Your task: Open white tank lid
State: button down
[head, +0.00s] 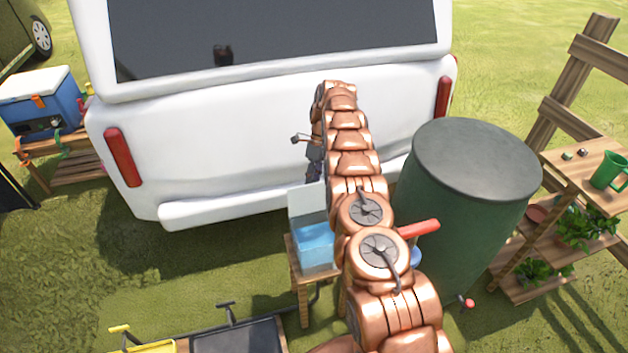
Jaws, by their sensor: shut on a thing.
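The white tank (315,250) is a small box with blue contents, standing on a wooden stand just left of my copper arm. Its pale lid (306,204) looks raised, standing roughly upright at the back of the tank. My gripper (314,176) is the dark part below the far end of my arm, at the lid's upper right edge. It appears shut on the lid there. Its fingertips are small and partly hidden by the arm, as is the tank's right side.
A white vehicle (240,150) stands close behind. A large green barrel (465,225) is right of my arm. A wooden shelf with plants and a green mug (608,172) is at far right. A blue cooler (42,100) sits on a rack at left.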

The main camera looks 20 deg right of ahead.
jog(key=shift+s+d+f, duration=0.2)
jog(key=shift+d, duration=0.35)
jog(key=c, duration=0.9)
grip_release()
jog(key=shift+o, duration=0.3)
jog(key=shift+a+r, duration=0.1)
jog(key=shift+w+a, duration=0.1)
jog(key=shift+a, duration=0.1)
